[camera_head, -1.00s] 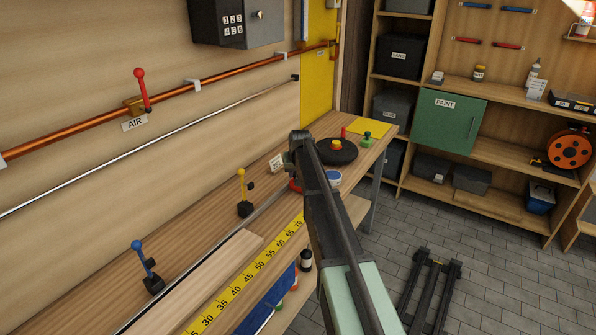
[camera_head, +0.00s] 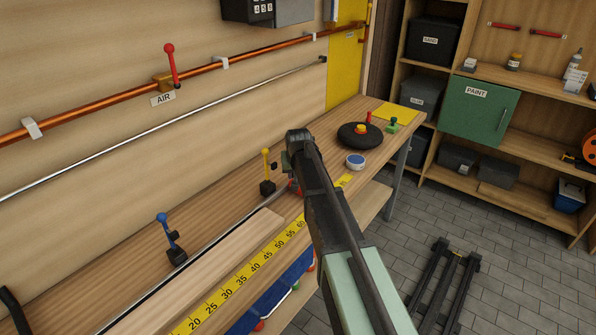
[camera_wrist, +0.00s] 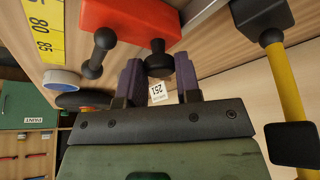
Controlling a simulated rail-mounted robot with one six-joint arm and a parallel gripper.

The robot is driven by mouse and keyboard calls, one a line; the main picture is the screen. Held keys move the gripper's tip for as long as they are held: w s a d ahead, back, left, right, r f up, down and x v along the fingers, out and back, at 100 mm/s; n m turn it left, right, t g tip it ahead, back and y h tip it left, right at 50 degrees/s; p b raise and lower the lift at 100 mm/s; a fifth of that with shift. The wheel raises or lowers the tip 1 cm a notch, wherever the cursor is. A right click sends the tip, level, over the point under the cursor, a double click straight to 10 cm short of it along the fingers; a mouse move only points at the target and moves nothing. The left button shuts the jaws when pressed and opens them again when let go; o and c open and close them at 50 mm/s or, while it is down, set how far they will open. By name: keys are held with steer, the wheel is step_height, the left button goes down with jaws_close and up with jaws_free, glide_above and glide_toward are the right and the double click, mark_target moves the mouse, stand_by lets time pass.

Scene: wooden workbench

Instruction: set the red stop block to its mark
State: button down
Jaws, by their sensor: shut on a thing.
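The red stop block (camera_wrist: 130,18) is at the top of the wrist view, with two black knobs on it. My gripper (camera_wrist: 158,70) has its two purple fingers around one black knob (camera_wrist: 158,60) of the block and is shut on it. In the head view only a sliver of the red block (camera_head: 297,189) shows beside my arm's end, close to the yellow lever. The yellow measuring tape (camera_head: 242,283) runs along the bench front. It also shows in the wrist view (camera_wrist: 43,30) with 80 and 85 readable. I cannot make out the mark itself.
A yellow lever (camera_head: 266,168) stands close left of my gripper, a blue lever (camera_head: 170,238) farther left. A wooden plank (camera_head: 210,268) lies along the metal rail. A blue-and-white disc (camera_head: 355,161) and a black round base (camera_head: 358,137) stand to the right.

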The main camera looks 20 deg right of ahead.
steer(key=c, duration=0.8)
jaws_free()
steer(key=p+v, duration=1)
steer(key=shift+s+r, duration=0.15)
steer(key=shift+r, duration=0.25)
